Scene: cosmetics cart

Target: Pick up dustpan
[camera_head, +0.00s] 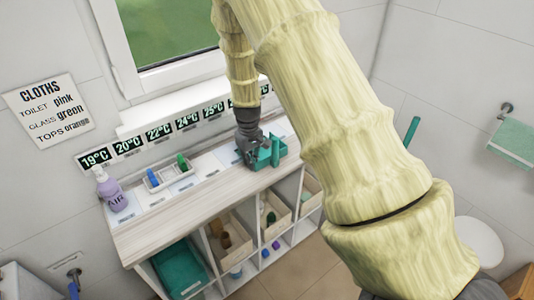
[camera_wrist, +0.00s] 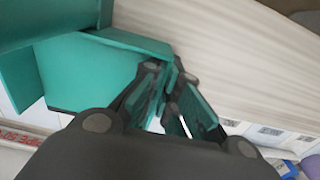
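The teal dustpan (camera_head: 268,158) sits on the far right part of the white wooden cart top (camera_head: 170,215). In the wrist view, the dustpan (camera_wrist: 85,72) fills the upper left, with a flat wall and a thicker bar along its edge. My gripper (camera_head: 248,152) reaches down at the dustpan's left side. In the wrist view, my gripper's (camera_wrist: 168,75) fingertips are close together, with a thin teal edge of the dustpan between them. The dustpan appears to rest on the top. My gripper's fingers partly hide its near side.
A lilac AIR spray bottle (camera_head: 111,190) and a small white tray (camera_head: 168,173) with blue and green items stand on the top. Number cards (camera_head: 160,132) line the back. A teal bin (camera_head: 180,270) and wooden boxes (camera_head: 230,238) sit below. A window sill (camera_head: 180,105) is behind.

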